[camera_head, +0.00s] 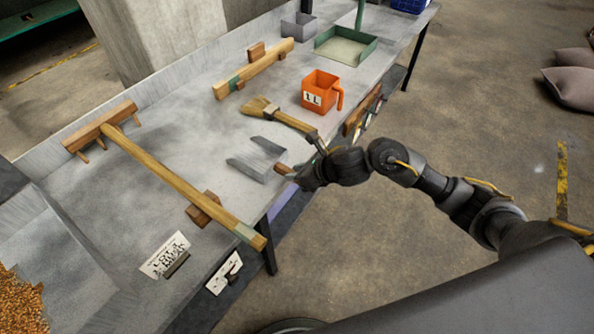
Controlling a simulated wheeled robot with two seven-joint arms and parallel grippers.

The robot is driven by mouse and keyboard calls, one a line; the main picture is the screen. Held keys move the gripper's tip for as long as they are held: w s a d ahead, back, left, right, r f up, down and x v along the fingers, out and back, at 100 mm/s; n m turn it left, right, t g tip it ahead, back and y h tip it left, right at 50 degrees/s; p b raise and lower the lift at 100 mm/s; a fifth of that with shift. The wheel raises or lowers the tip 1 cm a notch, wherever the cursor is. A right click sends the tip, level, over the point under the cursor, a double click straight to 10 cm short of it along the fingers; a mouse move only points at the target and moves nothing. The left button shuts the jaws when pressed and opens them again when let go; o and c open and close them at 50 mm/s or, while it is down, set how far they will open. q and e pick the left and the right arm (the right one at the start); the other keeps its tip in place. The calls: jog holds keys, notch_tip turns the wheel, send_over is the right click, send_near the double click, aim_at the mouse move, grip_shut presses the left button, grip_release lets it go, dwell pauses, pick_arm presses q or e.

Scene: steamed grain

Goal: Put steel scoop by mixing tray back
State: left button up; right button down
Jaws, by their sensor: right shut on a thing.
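The steel scoop (256,158) is a grey metal trough with a short wooden handle (284,169). It is at the bench's front edge, its open end pointing left. My right gripper (301,174) is shut at the scoop's handle and partly hides it. I cannot tell whether the scoop touches the bench top. A large grey metal tray (75,264) with grain (20,302) is at the lower left, cut off by the frame. My left gripper is not in view.
A brush (280,114) lies close behind my right gripper. An orange jug (319,92), a wooden block rail (254,69) and a green tray (346,47) stand farther back. A long wooden rake (165,175) lies to the left. A label card (164,255) is near the front edge.

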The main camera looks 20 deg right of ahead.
pick_arm(q)
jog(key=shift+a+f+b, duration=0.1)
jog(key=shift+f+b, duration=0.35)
jog(key=shift+b, duration=0.15)
pick_arm(e)
jog(key=shift+d+f, duration=0.15)
jog(key=shift+f, duration=0.35)
jog(key=c, duration=1.1)
grip_release()
jog(key=shift+f, duration=0.1)
jog(key=shift+s, duration=0.1)
pick_arm(q)
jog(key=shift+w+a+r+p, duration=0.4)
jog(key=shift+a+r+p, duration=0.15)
jog(key=shift+p, duration=0.1)
pick_arm(e)
jog(key=v, duration=1.1)
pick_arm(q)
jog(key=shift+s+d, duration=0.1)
